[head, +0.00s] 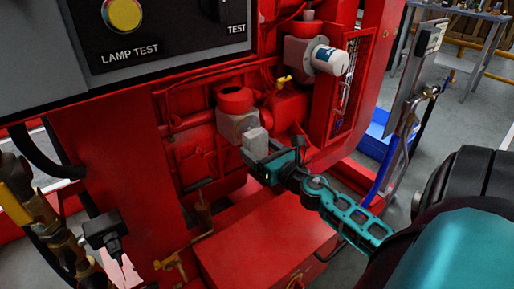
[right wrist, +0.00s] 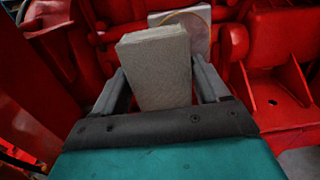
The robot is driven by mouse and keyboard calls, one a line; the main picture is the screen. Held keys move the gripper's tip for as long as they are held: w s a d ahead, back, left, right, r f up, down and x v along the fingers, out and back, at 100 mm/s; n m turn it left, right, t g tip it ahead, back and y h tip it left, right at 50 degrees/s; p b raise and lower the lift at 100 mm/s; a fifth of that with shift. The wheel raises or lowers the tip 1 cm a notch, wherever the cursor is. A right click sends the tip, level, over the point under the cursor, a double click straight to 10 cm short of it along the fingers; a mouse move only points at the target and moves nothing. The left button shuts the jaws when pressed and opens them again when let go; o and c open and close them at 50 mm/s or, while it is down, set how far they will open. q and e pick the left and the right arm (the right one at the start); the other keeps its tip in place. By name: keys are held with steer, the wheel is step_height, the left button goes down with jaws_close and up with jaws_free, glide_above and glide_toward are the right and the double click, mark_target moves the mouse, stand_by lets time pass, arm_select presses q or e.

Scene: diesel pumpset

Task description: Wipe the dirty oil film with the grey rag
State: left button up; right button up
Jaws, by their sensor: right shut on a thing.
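My right gripper (head: 258,163) is shut on the grey rag (head: 256,143), a block-like pad held upright against the red engine. In the right wrist view the rag (right wrist: 158,66) stands between the two fingers. Just behind it is a pale grey square plate (head: 232,127) under a round red housing; it also shows in the right wrist view (right wrist: 200,24), partly hidden by the rag. I cannot tell whether the rag touches this plate. No oil film can be made out clearly. My left gripper is not in view.
A white filter canister (head: 331,60) sticks out at the upper right. A control panel (head: 150,40) overhangs at the upper left. Brass piping (head: 45,215) with a yellow handle stands at the lower left. A red flat-topped box (head: 262,240) lies below the gripper.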

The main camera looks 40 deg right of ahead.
steer(key=shift+s, duration=0.1)
steer(key=shift+s+a, duration=0.2)
steer(key=shift+s, duration=1.2)
